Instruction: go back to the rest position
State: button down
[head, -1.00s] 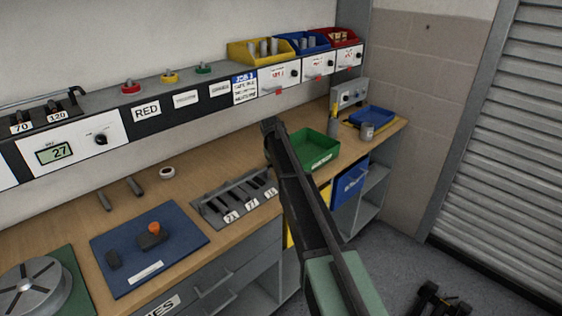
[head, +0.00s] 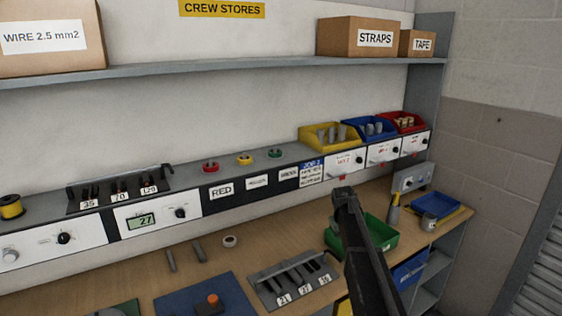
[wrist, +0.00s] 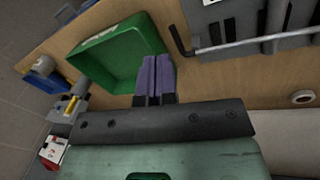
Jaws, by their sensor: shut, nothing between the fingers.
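My gripper (wrist: 154,78) shows in the wrist view with its two purple-grey fingers together, shut and empty. In that view its fingertips overlap the edge of the green bin (wrist: 104,62); I cannot tell the distance between them. In the head view my dark arm rises from the bottom edge in front of the green bin (head: 381,241) and hides part of it. I cannot make out the fingers there.
The wooden bench (head: 130,278) holds a slotted rack (head: 268,290), a blue mat (head: 178,302) and a blue tray (head: 455,208). A grey panel shelf (head: 180,176) runs behind, with yellow (head: 312,136), blue and red bins. Free air lies above the bench.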

jog(key=s+a, duration=0.3)
jog(key=s, duration=0.8)
jog(key=s+a+m+y, duration=0.1)
jog(key=s+a, duration=0.3)
jog(key=s, duration=0.8)
jog(key=s+a+m+g+y, duration=0.1)
jog(key=s+a, duration=0.2)
jog(key=s, duration=0.9)
jog(key=shift+a+f, duration=0.15)
jog(key=shift+a, duration=0.25)
